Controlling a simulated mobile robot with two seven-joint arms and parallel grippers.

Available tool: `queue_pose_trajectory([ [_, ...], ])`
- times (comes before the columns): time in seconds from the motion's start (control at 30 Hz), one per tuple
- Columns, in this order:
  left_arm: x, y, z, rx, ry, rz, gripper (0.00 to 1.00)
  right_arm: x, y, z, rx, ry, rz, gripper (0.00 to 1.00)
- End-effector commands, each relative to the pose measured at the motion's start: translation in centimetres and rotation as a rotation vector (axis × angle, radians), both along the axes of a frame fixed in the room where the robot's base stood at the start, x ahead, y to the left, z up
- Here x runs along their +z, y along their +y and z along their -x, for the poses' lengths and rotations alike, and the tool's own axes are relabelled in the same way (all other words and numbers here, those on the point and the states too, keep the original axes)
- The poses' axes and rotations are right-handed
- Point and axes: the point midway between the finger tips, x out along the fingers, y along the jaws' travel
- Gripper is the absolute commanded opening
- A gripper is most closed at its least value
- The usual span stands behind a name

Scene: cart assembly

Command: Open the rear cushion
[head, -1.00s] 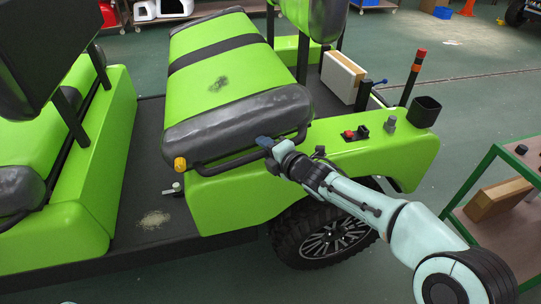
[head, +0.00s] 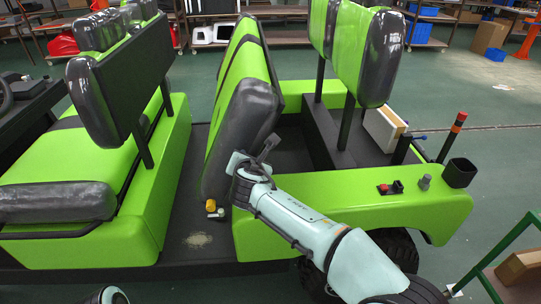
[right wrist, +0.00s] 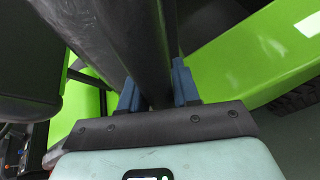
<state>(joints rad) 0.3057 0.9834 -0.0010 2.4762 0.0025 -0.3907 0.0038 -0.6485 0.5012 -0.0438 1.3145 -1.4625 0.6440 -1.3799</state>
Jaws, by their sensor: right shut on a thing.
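The rear cushion (head: 243,95), green with dark grey edging, is tilted up steeply on the cart, its padded front edge raised. The space under it, in the rear seat base (head: 290,150), is partly exposed. My right gripper (right wrist: 157,92) is at the cushion's near side. In the right wrist view its two blue fingers are closed on either side of a dark bar (right wrist: 152,50), which looks like the cushion's rail. In the head view my right arm hides much of this grip. My left gripper is not in view.
The front seat (head: 70,165) and its backrest stand to the left. The rear backrest (head: 350,45) stands behind the cushion. A side panel (head: 350,200) with a red button lies right of the gripper. A green-framed rack (head: 500,255) is at the lower right.

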Motion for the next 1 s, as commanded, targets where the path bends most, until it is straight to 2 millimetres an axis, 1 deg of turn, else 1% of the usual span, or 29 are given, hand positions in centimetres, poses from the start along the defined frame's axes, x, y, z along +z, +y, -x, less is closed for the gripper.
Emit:
queue_pose_trajectory([
  [0.03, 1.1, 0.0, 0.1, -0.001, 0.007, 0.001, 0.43, 1.1, 1.2, 0.0, 0.007, -0.008, 0.031, 0.0],
  [0.2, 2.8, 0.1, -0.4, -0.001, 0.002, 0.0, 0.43, 1.5, 3.4, 0.1, 0.006, -0.011, 0.117, 0.0],
  [0.33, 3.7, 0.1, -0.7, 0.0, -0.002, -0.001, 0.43, 1.5, 4.4, 0.1, 0.005, -0.012, 0.159, 0.0],
  [0.57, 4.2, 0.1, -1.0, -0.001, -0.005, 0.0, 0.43, 1.4, 5.2, 0.1, 0.002, -0.013, 0.191, 0.0],
  [0.93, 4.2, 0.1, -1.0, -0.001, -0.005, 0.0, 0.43, 1.3, 5.2, 0.1, 0.003, -0.011, 0.193, 0.0],
  [0.97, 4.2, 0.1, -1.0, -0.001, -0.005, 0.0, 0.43, 1.3, 5.2, 0.1, 0.003, -0.011, 0.193, 0.41],
  [1.0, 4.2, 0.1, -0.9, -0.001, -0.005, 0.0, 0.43, 1.3, 5.2, 0.1, 0.002, -0.011, 0.193, 0.52],
])
